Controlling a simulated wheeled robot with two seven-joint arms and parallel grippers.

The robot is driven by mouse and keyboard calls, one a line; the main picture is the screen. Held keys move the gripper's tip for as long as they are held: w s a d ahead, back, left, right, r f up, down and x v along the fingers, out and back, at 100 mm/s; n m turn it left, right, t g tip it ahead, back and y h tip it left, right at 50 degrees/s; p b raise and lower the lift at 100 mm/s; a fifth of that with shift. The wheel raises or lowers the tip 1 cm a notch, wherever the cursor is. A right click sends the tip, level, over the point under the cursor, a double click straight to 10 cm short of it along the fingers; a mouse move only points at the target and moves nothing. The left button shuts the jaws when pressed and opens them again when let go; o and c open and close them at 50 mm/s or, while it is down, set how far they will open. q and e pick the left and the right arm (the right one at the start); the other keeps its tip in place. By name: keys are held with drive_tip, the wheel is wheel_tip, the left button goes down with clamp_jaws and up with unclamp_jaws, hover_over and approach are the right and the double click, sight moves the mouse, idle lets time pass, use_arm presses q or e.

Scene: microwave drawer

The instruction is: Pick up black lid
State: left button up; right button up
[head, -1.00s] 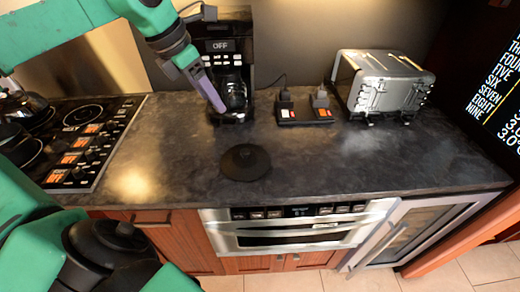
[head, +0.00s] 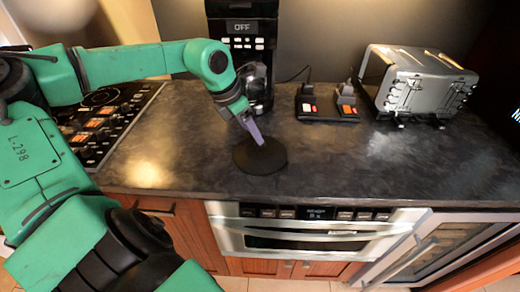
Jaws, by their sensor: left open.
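The black lid (head: 262,159) is a round, flat disc lying on the dark countertop, in front of the coffee maker. My left gripper (head: 256,139) points down over the lid from behind and left, its purple finger near the lid's middle. From this angle I cannot tell whether it touches the lid. The lid lies flat on the counter. My right gripper is not in view.
The coffee maker (head: 243,30) stands behind the lid. Two small black devices (head: 324,104) and a silver toaster (head: 420,82) are at the back right. A stove (head: 96,130) is at left. The counter (head: 350,160) right of the lid is clear.

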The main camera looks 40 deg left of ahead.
sight(260, 149)
use_arm(q)
drive_tip(key=p+x, duration=0.1)
drive_tip(key=x, duration=0.4)
drive_tip(key=shift+w+f, duration=0.15)
drive_tip(key=shift+f, duration=0.05)
drive_tip(key=shift+r, duration=0.1)
clamp_jaws()
idle(1.0)
